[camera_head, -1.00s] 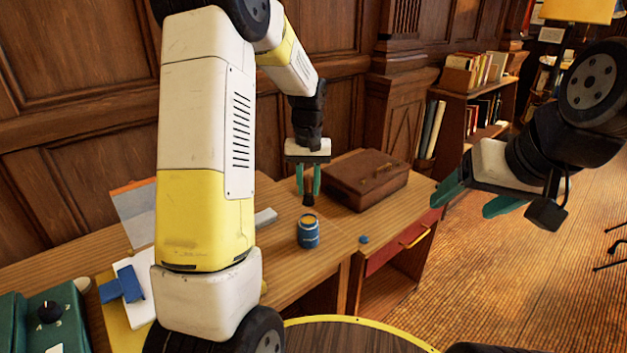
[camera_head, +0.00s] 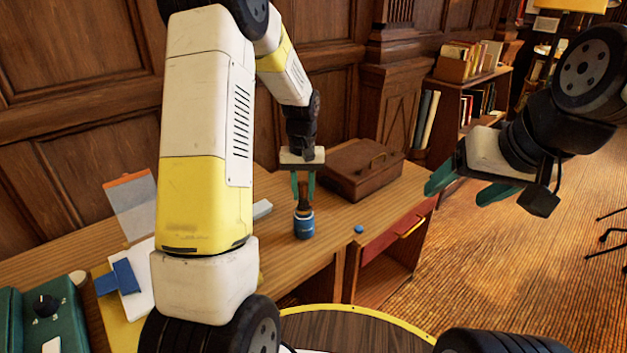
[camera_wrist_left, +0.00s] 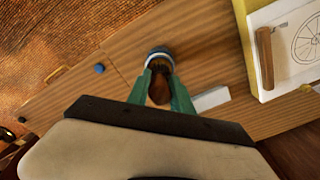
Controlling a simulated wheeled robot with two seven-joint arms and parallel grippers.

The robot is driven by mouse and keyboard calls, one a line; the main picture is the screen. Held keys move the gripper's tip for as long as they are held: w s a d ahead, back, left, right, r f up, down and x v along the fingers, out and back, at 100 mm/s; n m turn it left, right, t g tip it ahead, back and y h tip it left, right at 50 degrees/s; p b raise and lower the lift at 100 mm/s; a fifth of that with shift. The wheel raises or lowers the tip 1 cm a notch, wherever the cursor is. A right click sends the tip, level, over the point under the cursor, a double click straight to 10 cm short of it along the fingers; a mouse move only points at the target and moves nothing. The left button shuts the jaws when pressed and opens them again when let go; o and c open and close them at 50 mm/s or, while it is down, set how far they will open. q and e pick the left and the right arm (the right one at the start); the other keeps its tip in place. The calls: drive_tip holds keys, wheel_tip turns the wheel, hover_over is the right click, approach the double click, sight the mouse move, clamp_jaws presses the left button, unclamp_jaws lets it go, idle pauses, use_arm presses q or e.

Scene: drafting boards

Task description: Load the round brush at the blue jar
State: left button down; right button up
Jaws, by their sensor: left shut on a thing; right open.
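The blue jar (camera_head: 304,226) stands upright on the wooden desk, to the left of the brown case. My left gripper (camera_head: 304,196) is right above it, fingers pointing down, shut on the round brush (camera_head: 304,204). The brush's dark lower end is at the jar's mouth; whether it touches the paint inside is hidden. In the left wrist view the brush (camera_wrist_left: 159,88) sits between the green fingers (camera_wrist_left: 160,88), over the jar (camera_wrist_left: 160,54). My right gripper (camera_head: 455,188) is open and empty, off to the right of the desk.
A brown case (camera_head: 362,170) stands behind and right of the jar. A small blue thing (camera_head: 358,229) lies near the desk's front edge. A light grey block (camera_head: 262,209) lies left of the jar. A red drawer front (camera_head: 390,240) shows below the desk top.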

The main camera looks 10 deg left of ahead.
use_arm(q)
drive_tip(key=shift+f, duration=0.55)
idle(1.5)
drive_tip(key=shift+r, duration=3.55)
